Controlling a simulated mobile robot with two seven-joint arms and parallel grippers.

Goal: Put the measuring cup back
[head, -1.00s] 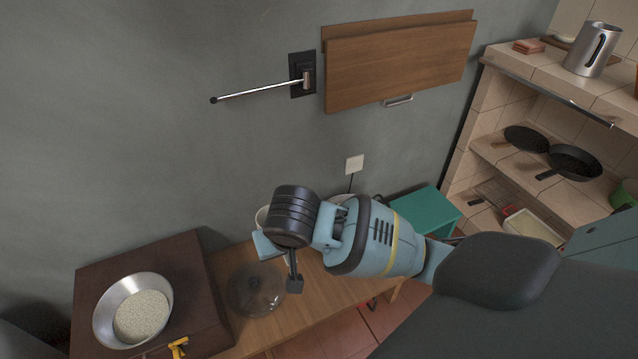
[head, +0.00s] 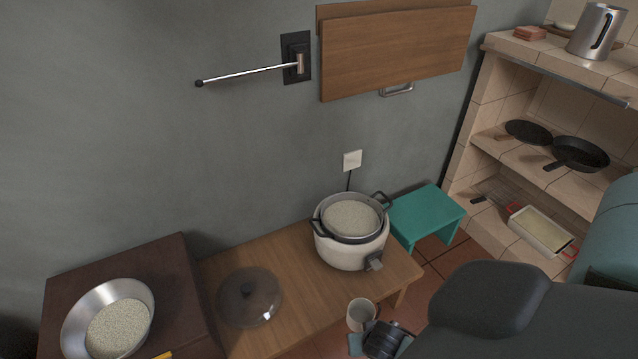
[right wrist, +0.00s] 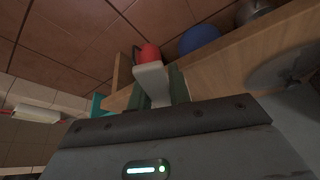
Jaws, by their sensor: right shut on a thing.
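The measuring cup (head: 361,314) is a pale, open-topped cup at the bottom of the head view, past the front edge of the wooden table. My right gripper (head: 369,334) is shut on it. In the right wrist view a pale part of the cup (right wrist: 152,80) shows between the fingers (right wrist: 158,95). The rice cooker (head: 352,247) stands on the table with its pot of rice (head: 351,218) uncovered. My left gripper is not in view.
A glass lid (head: 250,297) lies on the wooden table (head: 305,290). A metal bowl of rice (head: 118,328) stands on a dark cabinet (head: 160,260) at left. A teal stool (head: 427,211) is behind the cooker. Red (right wrist: 150,52) and blue (right wrist: 198,39) things show in the right wrist view.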

